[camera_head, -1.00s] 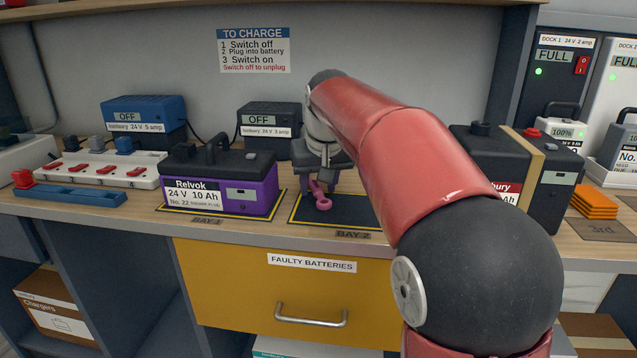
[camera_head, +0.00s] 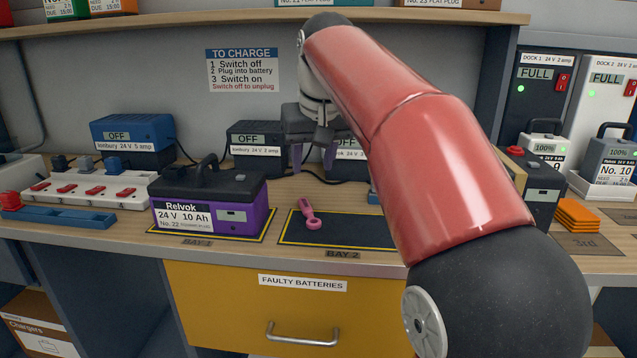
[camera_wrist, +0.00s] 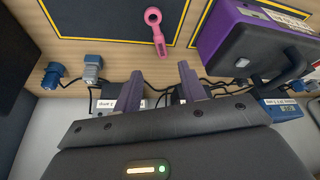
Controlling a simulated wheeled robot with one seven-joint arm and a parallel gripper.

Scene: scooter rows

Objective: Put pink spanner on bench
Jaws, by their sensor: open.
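The pink spanner (camera_head: 309,213) lies on the bench (camera_head: 290,188), its lower part on the dark Bay 2 mat (camera_head: 345,231) and its upper end at the mat's back edge. It also shows in the wrist view (camera_wrist: 156,30), with its ring end on the mat. My gripper (camera_head: 313,165) is above and behind the spanner, apart from it. Its two purple fingers are spread with nothing between them, as the wrist view (camera_wrist: 160,90) also shows.
A purple and black Relvok battery (camera_head: 208,200) stands on Bay 1, left of the spanner. Chargers (camera_head: 254,145) and cables line the back. A power strip (camera_head: 92,189) lies at left. Orange pieces (camera_head: 578,214) are stacked at right. A shelf (camera_head: 200,24) hangs above.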

